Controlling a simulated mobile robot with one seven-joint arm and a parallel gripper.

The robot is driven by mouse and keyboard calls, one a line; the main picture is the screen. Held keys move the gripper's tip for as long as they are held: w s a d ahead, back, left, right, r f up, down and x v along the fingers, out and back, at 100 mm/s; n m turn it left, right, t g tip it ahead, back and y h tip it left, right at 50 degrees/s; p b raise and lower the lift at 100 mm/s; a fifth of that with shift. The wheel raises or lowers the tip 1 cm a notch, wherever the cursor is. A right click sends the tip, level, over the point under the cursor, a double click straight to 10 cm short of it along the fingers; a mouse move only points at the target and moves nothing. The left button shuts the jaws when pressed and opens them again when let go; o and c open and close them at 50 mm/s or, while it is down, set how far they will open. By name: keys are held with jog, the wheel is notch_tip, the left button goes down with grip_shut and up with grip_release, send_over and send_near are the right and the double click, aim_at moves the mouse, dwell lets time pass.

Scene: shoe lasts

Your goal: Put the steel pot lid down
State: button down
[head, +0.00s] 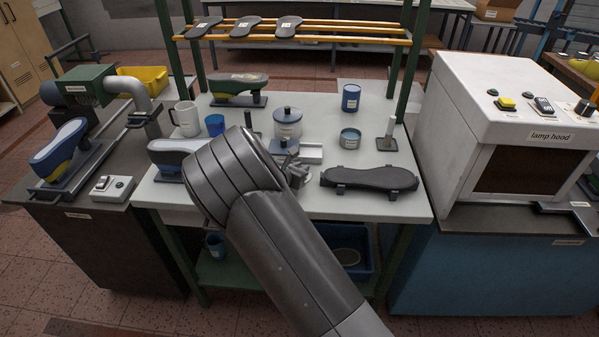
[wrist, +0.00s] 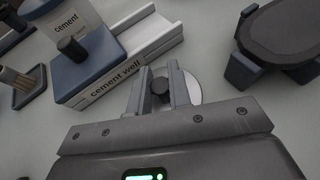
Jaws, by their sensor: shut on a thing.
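My gripper (wrist: 160,78) is shut on the dark knob (wrist: 160,86) of the steel pot lid (wrist: 192,88). The lid shows in the wrist view as a pale grey disc, partly hidden behind the fingers. In the head view my gripper (head: 297,173) is over the front middle of the white table (head: 400,199), mostly behind my own arm.
The cement well (wrist: 130,60) with its blue block (wrist: 85,65) is left of my gripper. A dark sole-shaped stand (head: 368,179) is at the right. Behind are a labelled pot (head: 288,124), a round tin (head: 350,139) and a blue can (head: 351,98).

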jog(key=shift+r, duration=0.55)
jog(key=r, duration=0.1)
jog(key=d+r, duration=0.1)
jog(key=r, duration=0.1)
jog(key=shift+s+r, duration=0.1)
jog(key=shift+r, duration=0.2)
jog(key=d+r, duration=0.2)
jog(key=d, duration=0.1)
jog(key=s+d+r, duration=0.1)
jog(key=d+r, duration=0.1)
jog(key=d, duration=0.1)
jog(key=s+d+r, duration=0.1)
jog(key=d+r, duration=0.1)
jog(key=d, duration=0.2)
jog(key=shift+s, duration=0.25)
jog(key=shift+w+r, duration=0.1)
jog(key=shift+w, duration=0.3)
jog(key=w+d+n+t+y, duration=0.1)
jog(key=w+d+n+y, duration=0.15)
jog(key=w, duration=0.95)
jog(key=w+d+n+y, duration=0.2)
jog(key=w+d+y, duration=0.1)
jog(key=w, duration=0.9)
send_over(318, 129)
jog(key=shift+h, duration=0.25)
notch_tip(318, 129, down, 7)
jog(key=shift+s+d+r, duration=0.15)
jog(key=shift+r, duration=0.05)
jog(key=shift+t, duration=0.3)
jog(key=shift+f, duration=2.05)
